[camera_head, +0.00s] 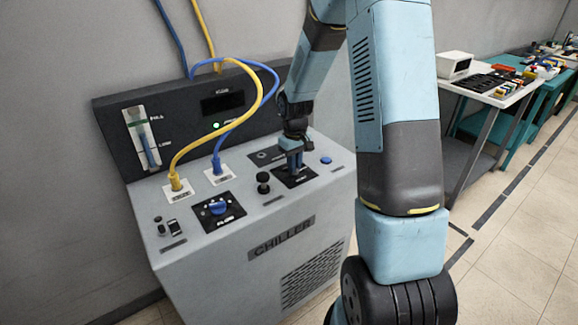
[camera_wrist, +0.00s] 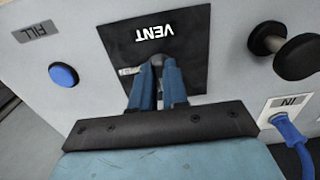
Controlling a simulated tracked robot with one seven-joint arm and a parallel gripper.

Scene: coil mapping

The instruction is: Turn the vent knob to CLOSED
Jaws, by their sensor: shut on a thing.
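The vent knob sits on a black square plate (camera_head: 281,180) on top of the grey chiller (camera_head: 225,262). In the wrist view the plate (camera_wrist: 190,52) reads VENT, upside down. My gripper (camera_head: 295,168) points down at this plate. In the wrist view its blue fingers (camera_wrist: 156,72) are shut on the vent knob (camera_wrist: 157,60), and only a small grey part of the knob shows between the tips. I cannot tell which way the knob points.
A black knob (camera_head: 263,183) and a blue button (camera_head: 326,160) flank the plate. A blue hose (camera_head: 217,160) and a yellow hose (camera_head: 172,168) plug in to the left. A blue knob (camera_head: 217,208) sits nearer the front. A bench (camera_head: 490,90) stands right.

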